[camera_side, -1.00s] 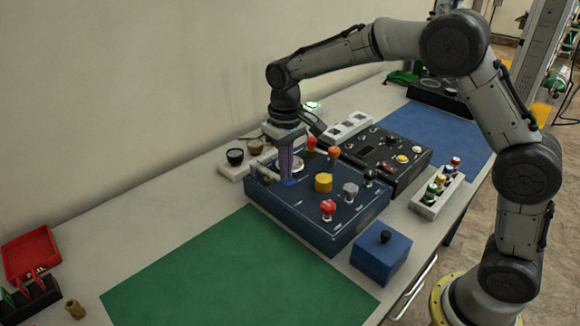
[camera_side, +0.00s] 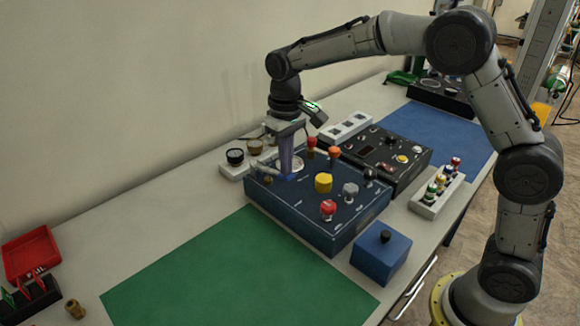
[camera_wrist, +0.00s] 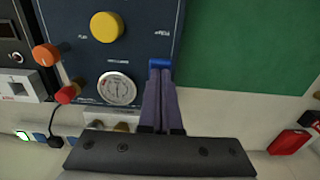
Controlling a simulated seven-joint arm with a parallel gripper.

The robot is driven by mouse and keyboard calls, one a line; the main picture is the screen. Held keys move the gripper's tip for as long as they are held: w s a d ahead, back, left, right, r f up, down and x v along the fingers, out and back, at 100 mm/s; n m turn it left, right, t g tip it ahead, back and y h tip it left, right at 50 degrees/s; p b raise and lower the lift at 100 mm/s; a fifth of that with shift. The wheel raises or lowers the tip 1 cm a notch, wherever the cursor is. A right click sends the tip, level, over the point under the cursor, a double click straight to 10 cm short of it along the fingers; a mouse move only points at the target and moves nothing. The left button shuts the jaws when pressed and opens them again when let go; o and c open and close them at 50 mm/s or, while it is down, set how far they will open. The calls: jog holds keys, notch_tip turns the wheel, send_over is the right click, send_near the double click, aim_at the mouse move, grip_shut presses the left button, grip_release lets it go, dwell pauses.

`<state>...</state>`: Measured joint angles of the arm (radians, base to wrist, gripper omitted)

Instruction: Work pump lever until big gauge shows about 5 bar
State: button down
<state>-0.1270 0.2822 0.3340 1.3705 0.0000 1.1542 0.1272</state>
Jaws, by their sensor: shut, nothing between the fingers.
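The dark blue panel box (camera_side: 340,222) stands on the bench and carries a round white gauge (camera_wrist: 117,88), whose needle is too small to read. In the side view my gripper partly hides this gauge. My gripper (camera_side: 289,176) points down over the panel's left part, fingers together and empty. In the wrist view my gripper (camera_wrist: 160,65) is beside the gauge at the panel's edge, with blue at its tips. I cannot tell which part is the pump lever.
A blue box (camera_side: 381,252) stands in front. The green mat (camera_side: 235,275) is clear.

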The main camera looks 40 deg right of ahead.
jog(key=shift+f, duration=1.9)
jog(key=shift+r, duration=1.9)
jog(key=shift+f, duration=0.1)
jog(key=shift+f, duration=1.8)
jog(key=shift+r, duration=1.95)
